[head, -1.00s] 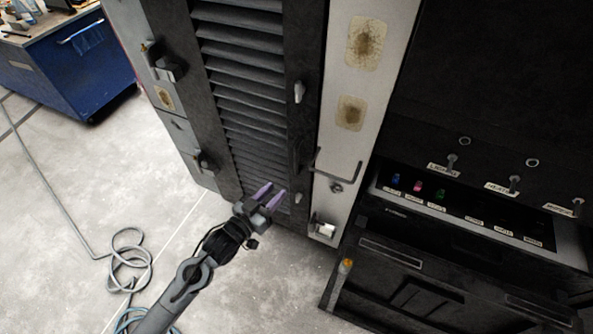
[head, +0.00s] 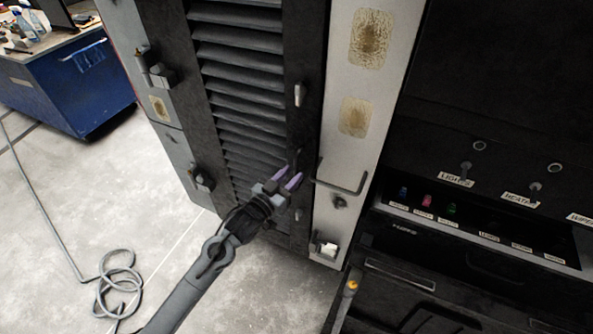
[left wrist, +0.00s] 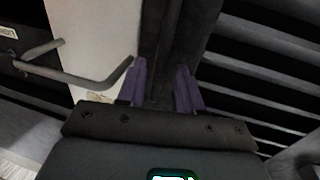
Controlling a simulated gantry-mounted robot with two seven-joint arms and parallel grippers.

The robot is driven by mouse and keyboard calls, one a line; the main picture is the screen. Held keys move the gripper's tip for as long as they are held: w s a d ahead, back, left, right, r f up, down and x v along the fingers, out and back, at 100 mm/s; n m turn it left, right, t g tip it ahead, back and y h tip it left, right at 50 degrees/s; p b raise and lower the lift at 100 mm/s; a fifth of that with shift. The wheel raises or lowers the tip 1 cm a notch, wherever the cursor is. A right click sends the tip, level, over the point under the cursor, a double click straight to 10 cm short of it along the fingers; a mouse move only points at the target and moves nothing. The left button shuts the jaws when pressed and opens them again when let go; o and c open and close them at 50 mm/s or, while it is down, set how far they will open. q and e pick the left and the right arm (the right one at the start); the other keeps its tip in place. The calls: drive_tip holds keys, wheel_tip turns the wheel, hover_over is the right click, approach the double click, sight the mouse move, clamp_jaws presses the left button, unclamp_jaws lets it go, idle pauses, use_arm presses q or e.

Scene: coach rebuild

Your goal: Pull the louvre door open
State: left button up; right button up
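The louvre door (head: 245,90) is dark, with slanted grey slats, and looks closed. A dark pull handle (head: 296,160) is faintly visible on its right frame, low down. My left gripper (head: 292,180) has purple fingers and is open, with its tips at or just in front of that frame beside the handle. In the left wrist view the fingers (left wrist: 161,72) stand apart over the dark frame, the slats (left wrist: 265,60) to the right. Dark on dark, I cannot tell whether the handle lies between the fingers or touches them. My right gripper is not in view.
A grey bar handle (head: 342,187) juts from the white panel (head: 345,130) just right of my left gripper. Latches (head: 300,94) sit on the door frame. A black console (head: 480,230) stands at right. The floor at left is open, with a coiled hose (head: 118,285) and a blue cabinet (head: 65,85).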

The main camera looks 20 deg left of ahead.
sight(295, 172)
use_arm(q)
drive_tip(key=shift+x, duration=1.6)
clamp_jaws()
